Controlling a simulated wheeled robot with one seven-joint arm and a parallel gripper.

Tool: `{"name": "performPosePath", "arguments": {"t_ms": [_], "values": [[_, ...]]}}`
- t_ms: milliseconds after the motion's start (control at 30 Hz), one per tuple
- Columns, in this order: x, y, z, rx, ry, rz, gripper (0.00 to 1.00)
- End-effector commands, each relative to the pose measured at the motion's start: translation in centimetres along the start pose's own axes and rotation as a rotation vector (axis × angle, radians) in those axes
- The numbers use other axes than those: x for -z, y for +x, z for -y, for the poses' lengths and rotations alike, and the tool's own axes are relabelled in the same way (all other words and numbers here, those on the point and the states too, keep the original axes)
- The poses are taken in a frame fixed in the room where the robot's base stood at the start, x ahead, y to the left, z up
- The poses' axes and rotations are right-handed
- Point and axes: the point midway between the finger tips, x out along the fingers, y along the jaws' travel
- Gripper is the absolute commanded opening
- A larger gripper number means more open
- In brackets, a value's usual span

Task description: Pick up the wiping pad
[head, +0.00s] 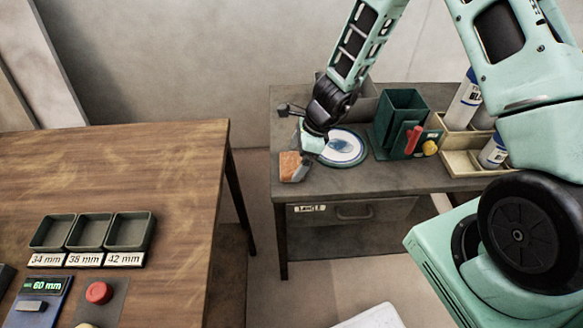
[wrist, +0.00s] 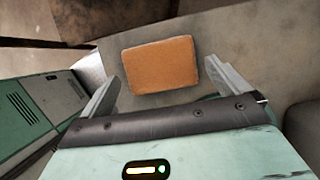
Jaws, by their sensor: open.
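The wiping pad (wrist: 160,65) is an orange rectangular block lying flat on the grey side table. In the wrist view it sits between and just beyond my open fingertips. In the head view the pad (head: 290,166) is near the table's front left corner, partly hidden by my gripper. My gripper (head: 299,160) is low over the pad, with its fingers apart. In the wrist view the gripper (wrist: 162,90) has one finger on each side of the pad and holds nothing. Whether the fingers touch the pad cannot be told.
A round blue-rimmed plate (head: 343,147) lies right beside my gripper. Behind it stands a green holder (head: 402,115) with red and yellow items. A wooden caddy (head: 462,163) with bottles is farther right. A wooden table (head: 120,180) with small trays (head: 93,232) stands left, across a gap.

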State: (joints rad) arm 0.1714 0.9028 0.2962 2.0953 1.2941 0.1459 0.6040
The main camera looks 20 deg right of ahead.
Motion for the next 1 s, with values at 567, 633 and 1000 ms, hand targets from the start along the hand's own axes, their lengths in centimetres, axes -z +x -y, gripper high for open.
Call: {"name": "performPosePath", "arguments": {"t_ms": [567,633,1000], "values": [[-0.1,2.1,0.0,0.000,-0.001,0.001,0.64],[-0.1,2.1,0.0,0.000,-0.001,0.001,0.64],[-0.9,0.2,0.1,0.003,-0.005,0.000,0.64]]}}
